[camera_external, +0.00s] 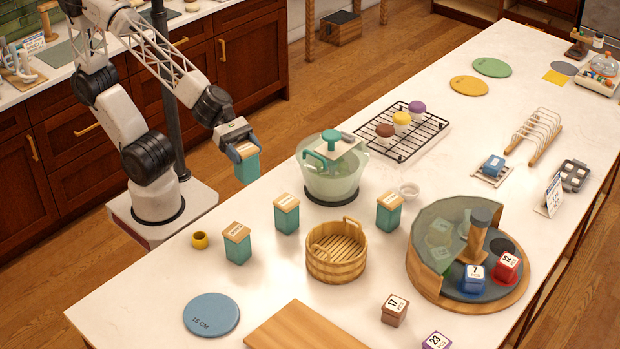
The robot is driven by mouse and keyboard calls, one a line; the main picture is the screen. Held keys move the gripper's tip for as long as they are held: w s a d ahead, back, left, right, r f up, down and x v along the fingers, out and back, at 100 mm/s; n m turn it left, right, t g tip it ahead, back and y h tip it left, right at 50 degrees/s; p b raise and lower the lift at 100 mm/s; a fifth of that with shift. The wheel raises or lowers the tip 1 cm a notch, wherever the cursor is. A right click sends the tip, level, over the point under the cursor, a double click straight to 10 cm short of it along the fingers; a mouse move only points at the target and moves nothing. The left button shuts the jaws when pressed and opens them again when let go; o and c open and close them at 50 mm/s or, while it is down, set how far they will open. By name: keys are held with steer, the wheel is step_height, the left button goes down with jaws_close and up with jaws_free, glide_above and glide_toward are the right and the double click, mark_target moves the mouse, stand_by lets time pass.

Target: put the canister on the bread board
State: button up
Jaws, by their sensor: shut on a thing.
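My gripper (243,149) is shut on a teal canister (247,168) with a wooden lid and holds it upright at the far-left edge of the counter. The canister appears to be raised above the counter. Three similar teal canisters stand on the counter: one at the left (238,249), one in the middle (287,219) and one right of the wooden tub (388,217). The bread board (305,331) is a plain flat wooden board at the near edge of the picture, partly cut off. Its visible surface is bare, and my gripper is far from it.
A blue disc (211,314), a small yellow pot (200,240) and a brown block (394,310) are nearby. A round turntable (432,280) stands right.

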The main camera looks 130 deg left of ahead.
steer(key=w+d+f+m+g+h, duration=0.2)
steer(key=w+d+m+g+h, duration=0.35)
steer(key=w+d, duration=1.55)
step_height(320, 180, down, 7)
steer(key=m+t+h, duration=0.1)
steer(key=shift+w+r+t+h, duration=0.2)
steer(key=shift+t+h, duration=0.15)
steer(key=shift+w+m, duration=0.15)
steer(key=shift+m, duration=0.1)
steer(key=w+d, duration=0.2)
steer(key=w, duration=0.5)
steer(key=w+d+f, duration=0.1)
steer(key=w, duration=0.7)
steer(key=shift+d+f, duration=0.25)
steer(key=shift+d, duration=0.15)
steer(key=shift+w, duration=0.1)
steer(key=shift+f, duration=1.7)
